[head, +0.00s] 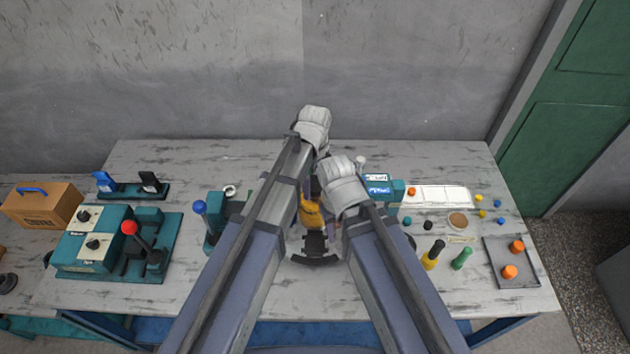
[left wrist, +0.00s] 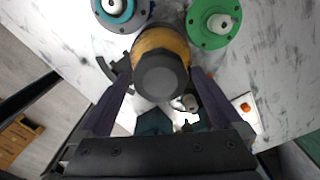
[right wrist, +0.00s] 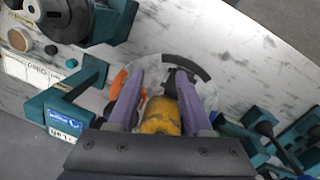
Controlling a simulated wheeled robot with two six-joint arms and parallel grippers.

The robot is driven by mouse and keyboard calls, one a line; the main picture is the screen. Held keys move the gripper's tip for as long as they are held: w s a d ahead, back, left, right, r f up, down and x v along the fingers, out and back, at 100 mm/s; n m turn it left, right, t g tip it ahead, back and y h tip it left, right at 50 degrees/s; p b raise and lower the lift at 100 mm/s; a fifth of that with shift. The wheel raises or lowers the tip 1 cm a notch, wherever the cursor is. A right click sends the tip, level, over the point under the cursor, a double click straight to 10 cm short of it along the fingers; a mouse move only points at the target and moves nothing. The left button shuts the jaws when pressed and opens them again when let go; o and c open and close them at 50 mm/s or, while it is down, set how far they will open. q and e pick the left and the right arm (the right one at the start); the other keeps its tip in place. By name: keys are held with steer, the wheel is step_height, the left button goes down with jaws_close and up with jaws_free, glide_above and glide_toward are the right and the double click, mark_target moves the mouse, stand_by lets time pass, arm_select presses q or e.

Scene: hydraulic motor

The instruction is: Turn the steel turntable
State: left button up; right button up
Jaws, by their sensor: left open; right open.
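The steel turntable is mostly hidden by my arms in the head view. A pale round surface (right wrist: 152,76), which may be part of it, shows beneath the yellow motor in the right wrist view. The yellow motor (head: 312,213) has a dark hexagonal end (left wrist: 161,78) in the left wrist view. A dark curved piece (head: 314,260) lies in front of it. My left gripper (left wrist: 163,73) is open, its fingers on either side of the motor. My right gripper (right wrist: 160,74) is open, its fingers over the motor. I cannot tell whether either touches it.
Teal (left wrist: 115,12) and green (left wrist: 213,24) flanged parts stand close to the motor. A teal control unit (head: 95,240) with a red-knobbed lever is at left. Screwdrivers (head: 433,255), a tray (head: 495,255) and small coloured parts are at right. A grey wall (head: 230,70) stands behind.

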arm_select(q)
steer(key=shift+r+p, duration=3.9)
steer(key=shift+r, duration=0.05)
steer(key=s+a+n, duration=0.5)
steer(key=a+n, duration=0.3)
steer(key=n, duration=0.4)
steer(key=s+a+n, duration=0.5)
steer(key=a+n, duration=0.3)
steer(key=n, duration=0.3)
steer(key=s+d+f+m+b, duration=0.1)
steer(key=s+d+f+b, duration=0.2)
steer(key=d+f+b, duration=0.2)
steer(key=s+d+f+m+y+b, duration=0.1)
steer(key=s+d+f+b, duration=0.2)
steer(key=d+f+b, duration=0.2)
steer(key=shift+s+d+m, duration=0.15)
steer(key=shift+d+m, duration=0.1)
steer(key=shift+m, duration=0.15)
